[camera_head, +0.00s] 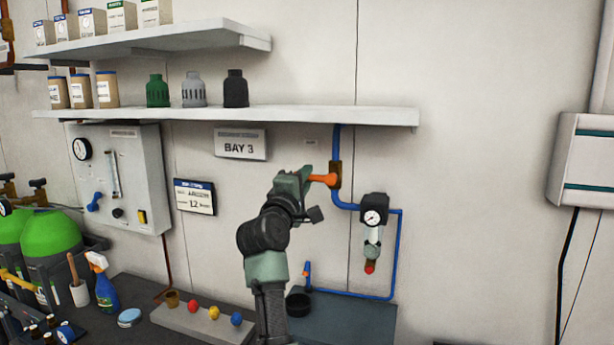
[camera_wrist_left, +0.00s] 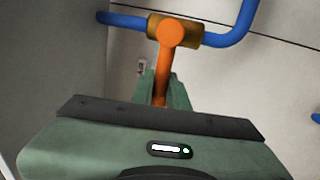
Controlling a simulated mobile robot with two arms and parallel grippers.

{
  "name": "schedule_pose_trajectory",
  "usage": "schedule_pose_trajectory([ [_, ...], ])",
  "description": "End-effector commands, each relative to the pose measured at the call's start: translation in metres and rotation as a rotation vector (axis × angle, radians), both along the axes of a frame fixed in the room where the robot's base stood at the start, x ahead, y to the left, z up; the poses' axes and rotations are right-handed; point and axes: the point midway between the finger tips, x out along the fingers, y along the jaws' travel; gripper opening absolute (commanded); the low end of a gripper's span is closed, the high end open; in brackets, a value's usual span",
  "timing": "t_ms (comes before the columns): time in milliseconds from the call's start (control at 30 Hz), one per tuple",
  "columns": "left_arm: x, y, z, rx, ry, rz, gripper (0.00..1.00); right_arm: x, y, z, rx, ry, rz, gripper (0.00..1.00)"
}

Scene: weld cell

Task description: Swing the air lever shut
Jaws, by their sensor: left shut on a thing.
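The orange air lever (camera_head: 322,179) sits on a brass valve body (camera_head: 336,174) in the blue air pipe (camera_head: 338,142) below the lower shelf. The lever sticks out to the left, across the pipe, in the head view. My left gripper (camera_head: 306,180) is shut on the lever's outer part. In the left wrist view the lever (camera_wrist_left: 164,75) runs from its round pivot on the brass valve (camera_wrist_left: 188,31) down between the fingers (camera_wrist_left: 160,92). The fingers and green gripper body hide the lever's far end. My right gripper is in neither view.
A regulator with a gauge (camera_head: 374,217) hangs right of the valve, close to my gripper. The lower shelf (camera_head: 300,115) overhangs above. A BAY 3 sign (camera_head: 240,144) and a calendar (camera_head: 195,197) are on the wall to the left.

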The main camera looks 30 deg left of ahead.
Motion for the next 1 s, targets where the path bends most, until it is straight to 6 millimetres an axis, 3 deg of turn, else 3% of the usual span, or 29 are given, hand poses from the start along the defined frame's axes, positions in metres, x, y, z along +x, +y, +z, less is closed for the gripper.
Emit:
schedule_pose_trajectory([
  [300, -0.001, 0.003, 0.003, -0.002, -0.007, 0.006, 0.0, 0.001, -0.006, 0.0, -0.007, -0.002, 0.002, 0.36],
  [333, -0.001, 0.003, 0.003, -0.002, -0.007, 0.006, 0.23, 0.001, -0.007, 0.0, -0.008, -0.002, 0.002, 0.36],
  [400, -0.001, 0.002, 0.002, -0.002, -0.006, 0.005, 0.37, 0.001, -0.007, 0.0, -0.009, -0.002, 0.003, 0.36],
  [767, -0.004, 0.0, -0.001, 0.0, -0.002, 0.002, 0.37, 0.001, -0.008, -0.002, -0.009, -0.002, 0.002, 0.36],
  [1000, -0.036, -0.006, -0.01, -0.002, -0.004, 0.003, 0.37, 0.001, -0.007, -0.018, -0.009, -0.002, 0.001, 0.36],
])
